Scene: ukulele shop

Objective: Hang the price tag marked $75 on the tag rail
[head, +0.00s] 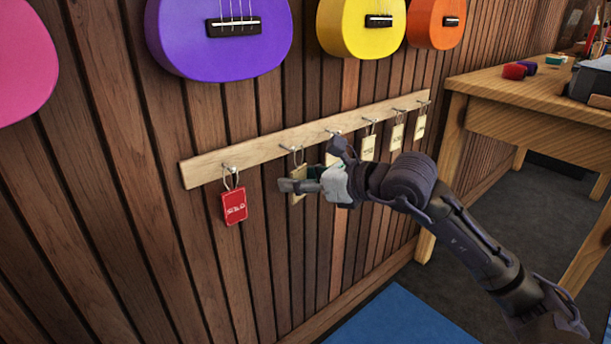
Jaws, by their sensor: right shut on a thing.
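The wooden tag rail (262,148) runs along the plank wall with several pegs. My right gripper (298,186) is just below the second peg from the left, shut on a cream price tag (298,174). The fingers cover part of this tag and its marking cannot be read. Its loop is up at the second peg; I cannot tell whether it is around the peg or only in front of it. A red tag reading SOLD (234,207) hangs from the leftmost peg. My left gripper is not in view.
More cream tags (368,147) hang from pegs to the right, one partly hidden behind my right gripper. Purple (215,55), yellow (357,38) and orange (432,30) ukuleles hang above the rail. A wooden table (520,98) stands at right; a blue mat (395,318) lies below.

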